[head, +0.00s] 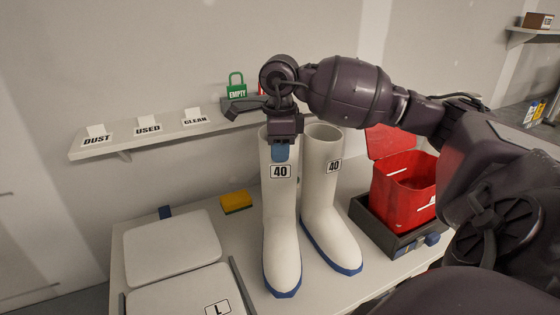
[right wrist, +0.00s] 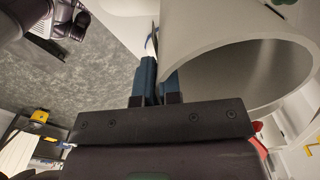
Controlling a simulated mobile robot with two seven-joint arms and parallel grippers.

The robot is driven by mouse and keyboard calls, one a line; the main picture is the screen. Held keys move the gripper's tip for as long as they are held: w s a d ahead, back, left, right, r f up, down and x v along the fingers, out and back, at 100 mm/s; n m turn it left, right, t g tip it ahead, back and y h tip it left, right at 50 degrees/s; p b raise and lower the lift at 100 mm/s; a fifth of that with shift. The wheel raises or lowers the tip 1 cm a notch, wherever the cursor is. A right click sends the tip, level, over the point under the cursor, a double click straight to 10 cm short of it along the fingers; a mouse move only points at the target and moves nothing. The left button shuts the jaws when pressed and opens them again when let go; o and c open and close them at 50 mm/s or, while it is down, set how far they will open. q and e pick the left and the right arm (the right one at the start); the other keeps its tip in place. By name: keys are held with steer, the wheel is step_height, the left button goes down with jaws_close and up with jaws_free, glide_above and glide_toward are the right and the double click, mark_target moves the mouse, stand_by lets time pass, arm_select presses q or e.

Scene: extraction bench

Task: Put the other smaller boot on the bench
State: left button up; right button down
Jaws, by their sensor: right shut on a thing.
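Two white boots with blue soles, each labelled 40, are upright side by side at the bench (head: 215,197). My right gripper (head: 281,152) is at the top of the left boot (head: 281,225), its blue fingers shut on the rim just above the label. In the right wrist view the blue fingertips (right wrist: 156,75) pinch the wall of a wide white boot opening (right wrist: 215,35). The right boot (head: 325,200) is close beside it, free of the gripper. I cannot tell whether the held boot's sole touches the bench. My left gripper does not show.
A red open container (head: 405,190) sits in a dark tray (head: 397,243) right of the boots. A yellow sponge (head: 236,202) and white lidded boxes (head: 172,248) are on the left. A shelf (head: 155,137) with labels and a green padlock (head: 236,88) runs behind.

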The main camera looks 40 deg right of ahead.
step_height(320, 180, down, 3)
steer(key=shift+r, duration=0.15)
steer(key=c, duration=1.3)
jaws_free()
step_height(320, 180, up, 11)
steer(key=shift+f+b, duration=0.1)
steer(key=shift+b, duration=0.35)
steer(key=shift+r, duration=0.6)
